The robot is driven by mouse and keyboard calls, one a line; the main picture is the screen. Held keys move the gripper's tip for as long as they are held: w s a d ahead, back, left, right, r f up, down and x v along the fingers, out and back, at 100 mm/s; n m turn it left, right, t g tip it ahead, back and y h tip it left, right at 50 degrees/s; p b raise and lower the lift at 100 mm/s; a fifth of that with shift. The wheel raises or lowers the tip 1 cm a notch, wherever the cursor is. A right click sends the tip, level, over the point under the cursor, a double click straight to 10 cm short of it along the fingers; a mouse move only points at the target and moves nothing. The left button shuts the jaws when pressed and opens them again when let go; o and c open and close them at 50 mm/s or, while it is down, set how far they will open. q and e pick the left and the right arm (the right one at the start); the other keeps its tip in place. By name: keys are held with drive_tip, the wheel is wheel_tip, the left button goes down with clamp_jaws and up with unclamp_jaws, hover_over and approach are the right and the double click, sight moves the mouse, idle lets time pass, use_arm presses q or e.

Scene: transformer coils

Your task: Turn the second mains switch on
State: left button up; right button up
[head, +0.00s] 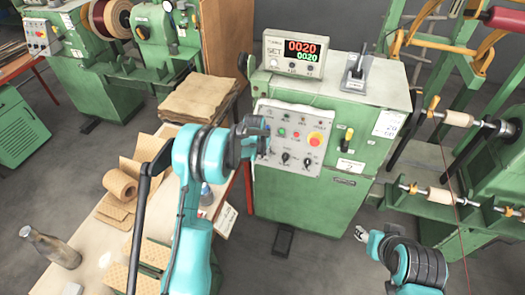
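A green machine cabinet (310,205) stands in the middle of the head view, with a plate marked 2 (350,166) on its front. Just above that plate is a small yellow and black switch handle (346,138), which looks like the mains switch; I cannot read its position. My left gripper (257,137) is at the left edge of the control panel (293,139), left of the handle. Its fingers are seen too edge-on to tell open from shut. My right gripper (367,238) is low in front of the cabinet's right side, apart from it, with fingers spread and empty.
The panel has a red button (315,139) and black knobs. A display box (294,53) reading 0020 and a grey lever unit (356,70) sit on top. A cluttered workbench (95,235) is left; spindles (438,193) stand right. Floor before the cabinet is mostly clear.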

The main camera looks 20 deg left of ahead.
sight(264, 154)
use_arm(q)
clamp_jaws()
drive_tip(key=shift+d+f+m+y+b, duration=0.15)
drive_tip(key=shift+d+m+y+b, duration=0.2)
drive_tip(key=shift+m+y+b, duration=0.5)
drive_tip(key=m+y+b, duration=0.1)
drive_tip(key=y+b, duration=0.1)
drive_tip(key=b, duration=0.1)
drive_tip(key=shift+d+f+m+t+y, duration=0.2)
drive_tip(key=shift+d+m+t+y, duration=0.05)
drive_tip(key=shift+d+m+t, duration=0.15)
drive_tip(key=m+t+y+b, duration=0.1)
drive_tip(key=m+y+b, duration=0.1)
drive_tip(key=b, duration=0.1)
drive_tip(key=f+m+t+y+b, duration=0.1)
drive_tip(key=b, duration=0.2)
drive_tip(key=m+t+y+b, duration=0.1)
drive_tip(key=m+y+b, duration=0.1)
drive_tip(key=b, duration=0.1)
drive_tip(key=shift+s+d+f+m+y+b, duration=0.15)
drive_tip(key=shift+s+d+m+y+b, duration=0.15)
drive_tip(key=shift+s+d+m+b, duration=0.05)
drive_tip(key=shift+s+m+t+y+b, duration=0.1)
drive_tip(key=shift+m+t+y+b, duration=0.5)
drive_tip(key=shift+m+t+b, duration=0.85)
drive_tip(key=shift+g, duration=0.35)
